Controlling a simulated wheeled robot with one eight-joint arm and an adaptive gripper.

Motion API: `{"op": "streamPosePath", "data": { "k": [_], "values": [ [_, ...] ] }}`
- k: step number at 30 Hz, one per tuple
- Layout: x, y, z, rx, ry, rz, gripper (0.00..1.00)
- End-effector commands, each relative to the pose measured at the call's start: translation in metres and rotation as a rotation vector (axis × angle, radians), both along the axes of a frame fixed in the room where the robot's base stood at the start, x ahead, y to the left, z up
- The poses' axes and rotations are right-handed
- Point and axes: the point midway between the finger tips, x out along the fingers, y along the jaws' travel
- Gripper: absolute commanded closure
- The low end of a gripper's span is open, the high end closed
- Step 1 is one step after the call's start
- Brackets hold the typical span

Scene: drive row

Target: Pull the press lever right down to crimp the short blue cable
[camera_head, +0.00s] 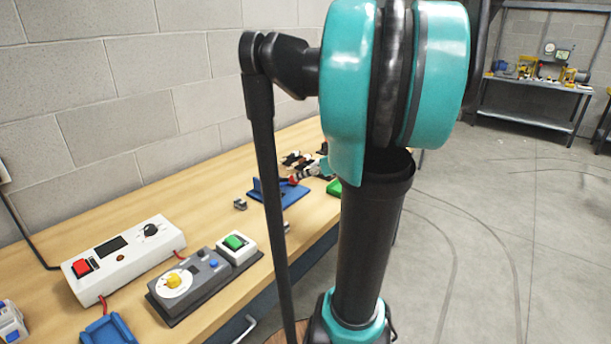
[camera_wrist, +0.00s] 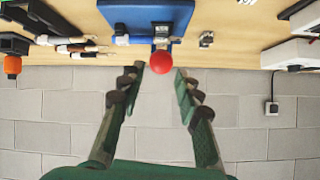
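The blue press (camera_head: 283,197) stands on the wooden bench, partly behind my arm in the head view. In the wrist view, which is upside down, its blue base (camera_wrist: 144,17) is at the top, with the lever's round red knob (camera_wrist: 162,62) pointing toward me. The knob also shows small in the head view (camera_head: 293,180). My gripper (camera_wrist: 159,75) is open, its green fingers on either side of the line to the knob. The knob appears just beyond the fingertips; contact cannot be told. I cannot make out the short blue cable.
Several black-and-white cable parts (camera_wrist: 75,42) lie beside the press. A white box with a red switch (camera_head: 120,260) and a grey device with a yellow knob (camera_head: 195,285) sit on the near bench. The block wall (camera_head: 100,80) runs along behind. Open floor lies right.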

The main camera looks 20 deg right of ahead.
Motion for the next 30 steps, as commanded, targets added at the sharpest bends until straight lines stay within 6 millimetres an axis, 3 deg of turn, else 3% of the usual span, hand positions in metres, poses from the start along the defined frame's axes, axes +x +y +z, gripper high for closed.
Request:
{"op": "streamPosePath", "data": {
  "k": [1, 4, 8, 15, 22, 26, 30],
  "values": [
    [0.001, 0.000, 0.000, 0.000, 0.002, 0.001, 0.73],
    [0.006, 0.001, 0.003, -0.009, 0.029, 0.016, 0.86],
    [0.026, 0.004, 0.016, -0.046, 0.133, 0.068, 1.00],
    [0.064, 0.015, 0.070, -0.201, 0.450, 0.159, 1.00],
    [0.074, 0.020, 0.125, -0.356, 0.661, 0.159, 1.00],
    [0.074, 0.021, 0.139, -0.397, 0.708, 0.149, 1.00],
    [0.074, 0.022, 0.135, -0.406, 0.718, 0.147, 1.00]
  ]
}}
